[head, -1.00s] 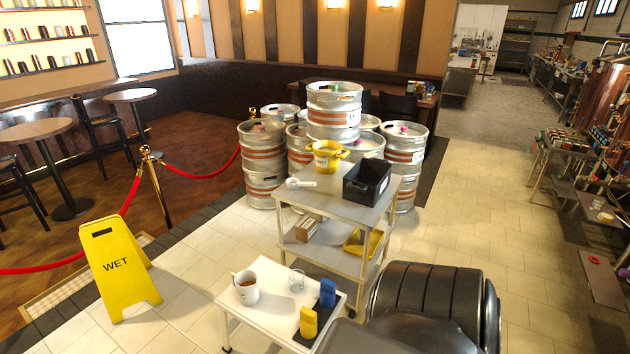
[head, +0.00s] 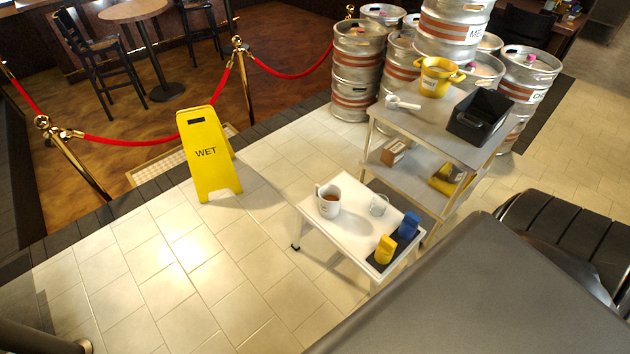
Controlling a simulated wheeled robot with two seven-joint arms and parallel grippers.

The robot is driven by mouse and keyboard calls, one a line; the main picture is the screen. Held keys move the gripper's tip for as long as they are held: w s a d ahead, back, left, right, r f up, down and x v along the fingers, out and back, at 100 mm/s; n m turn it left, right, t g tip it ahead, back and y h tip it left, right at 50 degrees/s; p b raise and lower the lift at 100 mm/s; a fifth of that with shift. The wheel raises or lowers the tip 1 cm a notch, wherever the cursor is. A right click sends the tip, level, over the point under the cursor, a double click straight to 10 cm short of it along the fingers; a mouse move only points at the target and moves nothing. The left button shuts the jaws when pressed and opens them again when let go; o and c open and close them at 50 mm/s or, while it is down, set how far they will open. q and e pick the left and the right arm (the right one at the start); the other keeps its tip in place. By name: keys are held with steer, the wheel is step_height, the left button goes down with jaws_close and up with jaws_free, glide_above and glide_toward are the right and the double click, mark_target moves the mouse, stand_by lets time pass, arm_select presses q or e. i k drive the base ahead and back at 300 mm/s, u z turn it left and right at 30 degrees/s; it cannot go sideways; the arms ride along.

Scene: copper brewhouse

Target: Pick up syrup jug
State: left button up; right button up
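A white jug-like vessel (head: 329,207) with brown liquid in it stands upright on a low white table (head: 343,239). It looks like the syrup jug, but its label is too small to read. Its handle seems to be on the left side. A small clear glass (head: 378,205) stands to its right. Neither of my grippers is in view.
A blue block-like item (head: 407,226) and a yellow one (head: 385,249) stand at the low table's right end. A grey cart (head: 424,122) with a yellow pot (head: 437,77) and black bin (head: 480,118) stands behind. A yellow wet-floor sign (head: 206,155) stands left; tiles between are clear.

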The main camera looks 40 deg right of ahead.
mark_target(329, 197)
steer(key=i, duration=3.6)
steer(key=z, duration=5.2)
